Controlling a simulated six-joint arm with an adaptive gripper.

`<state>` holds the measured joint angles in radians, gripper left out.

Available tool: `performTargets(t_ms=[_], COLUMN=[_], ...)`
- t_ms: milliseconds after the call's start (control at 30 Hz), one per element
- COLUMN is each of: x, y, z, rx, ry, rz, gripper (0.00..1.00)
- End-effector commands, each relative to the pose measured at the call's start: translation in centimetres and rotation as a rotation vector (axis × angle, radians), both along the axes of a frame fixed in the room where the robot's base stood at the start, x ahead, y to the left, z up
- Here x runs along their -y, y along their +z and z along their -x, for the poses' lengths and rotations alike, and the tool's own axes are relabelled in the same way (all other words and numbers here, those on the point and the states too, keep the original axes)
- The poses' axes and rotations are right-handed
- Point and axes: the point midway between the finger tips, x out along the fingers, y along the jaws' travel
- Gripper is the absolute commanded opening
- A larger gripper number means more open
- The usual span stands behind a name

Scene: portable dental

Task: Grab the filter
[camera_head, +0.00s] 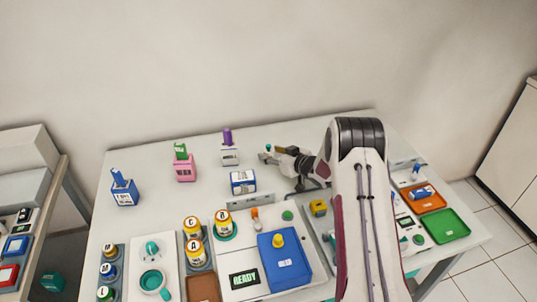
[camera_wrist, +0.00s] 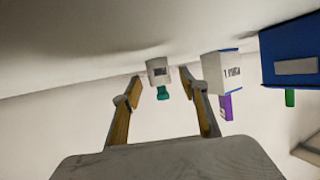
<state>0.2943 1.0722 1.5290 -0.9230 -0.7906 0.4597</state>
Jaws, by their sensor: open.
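No thing in view is clearly marked as the filter. My gripper (camera_wrist: 161,78) is open, its two yellow-lined fingers apart in the wrist view. A small white block (camera_wrist: 158,66) with a teal piece (camera_wrist: 163,94) shows beyond and between the fingertips, apart from them as far as I can tell. In the head view my gripper (camera_head: 270,155) is low near the table's back edge, and a teal tip (camera_head: 267,148) shows beside it. The block under that tip is mostly hidden there.
A white box with a purple piece (camera_head: 228,136) and a blue-and-white box (camera_head: 243,182) stand left of my gripper. A pink box (camera_head: 185,172) with a green piece is farther left.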

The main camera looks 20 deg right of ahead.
Motion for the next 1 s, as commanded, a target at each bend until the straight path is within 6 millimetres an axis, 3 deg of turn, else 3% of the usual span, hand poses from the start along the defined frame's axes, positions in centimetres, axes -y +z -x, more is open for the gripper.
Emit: performTargets(t_ms=[667,800,1000], x=[-0.22,-0.22,-0.22], y=[-0.24,-0.24,-0.23], z=[-0.59,-0.59,-0.59], rx=[0.0,0.0,0.0], ry=[-0.001,0.0,0.0], rz=[0.0,0.0,0.0], gripper=[0.43,0.11,0.11])
